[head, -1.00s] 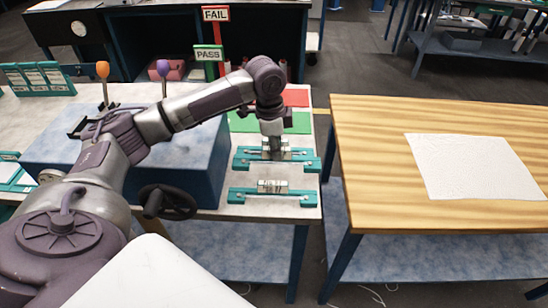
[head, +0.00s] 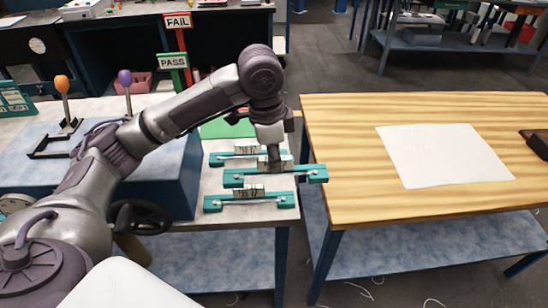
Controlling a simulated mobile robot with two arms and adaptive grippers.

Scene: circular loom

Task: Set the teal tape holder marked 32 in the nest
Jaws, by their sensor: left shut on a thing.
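My left gripper (head: 274,160) points down and is shut on a teal tape holder (head: 314,175) with a light printed block on it. The fingers cover the middle of this holder. Its right end reaches past the right edge of the grey-topped bench, and it seems raised off the top. A second teal holder (head: 217,160) lies behind it, and a third (head: 284,201) lies in front. The numbers on the holders are too small to read. I cannot make out which thing is the nest.
A wooden table (head: 350,197) stands to the right across a narrow gap, with a white sheet (head: 445,155) on it. A dark object (head: 538,143) is cut off at its right edge. A blue block (head: 170,165) and PASS (head: 173,62) and FAIL (head: 177,21) signs are at the left.

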